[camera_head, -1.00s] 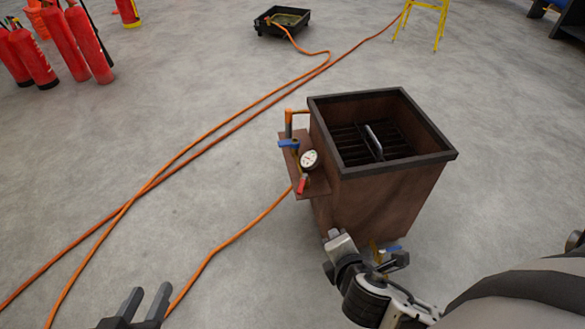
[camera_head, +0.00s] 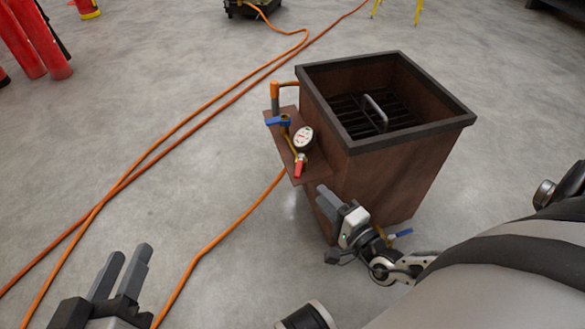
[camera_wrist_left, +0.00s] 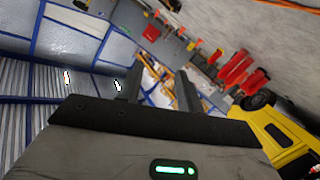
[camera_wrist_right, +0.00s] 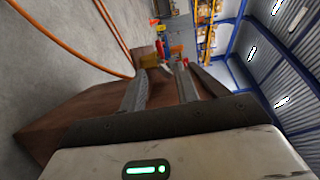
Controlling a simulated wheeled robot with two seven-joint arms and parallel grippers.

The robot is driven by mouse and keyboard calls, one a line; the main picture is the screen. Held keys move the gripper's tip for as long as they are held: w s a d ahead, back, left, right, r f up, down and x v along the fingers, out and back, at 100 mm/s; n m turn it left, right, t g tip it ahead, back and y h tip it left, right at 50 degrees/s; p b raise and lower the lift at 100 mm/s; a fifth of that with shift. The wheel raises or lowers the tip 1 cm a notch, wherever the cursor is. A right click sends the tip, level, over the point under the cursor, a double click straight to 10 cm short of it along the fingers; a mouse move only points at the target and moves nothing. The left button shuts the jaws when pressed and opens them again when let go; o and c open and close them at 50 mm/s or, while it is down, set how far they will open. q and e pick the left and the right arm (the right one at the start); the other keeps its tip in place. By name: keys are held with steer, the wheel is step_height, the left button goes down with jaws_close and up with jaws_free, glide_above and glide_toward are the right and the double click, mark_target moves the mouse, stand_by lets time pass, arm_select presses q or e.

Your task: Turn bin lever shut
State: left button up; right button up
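The brown bin (camera_head: 395,170) with a dark rim stands on the floor right of centre in the head view. Its side panel (camera_head: 283,160) carries a blue lever (camera_head: 277,121), a round gauge (camera_head: 303,137) and a red lever (camera_head: 299,168). Another blue lever (camera_head: 400,234) is low by the bin's front right. My right gripper (camera_head: 328,226) is open beside the bin's near side, below the panel. In the right wrist view the red lever (camera_wrist_right: 185,63) shows just beyond the open fingers (camera_wrist_right: 161,75). My left gripper (camera_head: 128,254) is open and empty at lower left, well away from the bin.
Orange hoses (camera_head: 150,165) cross the floor, and one runs up to the panel. Red extinguishers (camera_head: 40,40) stand at upper left. A black tray (camera_head: 250,8) and yellow stand legs (camera_head: 418,12) are at the back. The floor left of the bin is otherwise clear.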

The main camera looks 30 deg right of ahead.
mark_target(296, 169)
steer(key=w+b, duration=0.1)
steer(key=w, duration=0.2)
steer(key=w+b, duration=0.1)
steer(key=w, duration=0.3)
steer(key=w+b, duration=0.1)
steer(key=w, duration=0.3)
steer(key=shift+w+a, duration=0.25)
steer(key=shift+a, duration=0.05)
arm_select(q)
steer(key=shift+w+d+r+t+h, duration=0.1)
steer(key=shift+w+r+t+h, duration=0.2)
steer(key=shift+r+t, duration=0.25)
steer(key=shift+w+r+t+h, duration=0.3)
steer(key=shift+r+t, duration=0.05)
steer(key=shift+r, duration=0.35)
arm_select(e)
steer(key=shift+w, duration=0.55)
jaws_close()
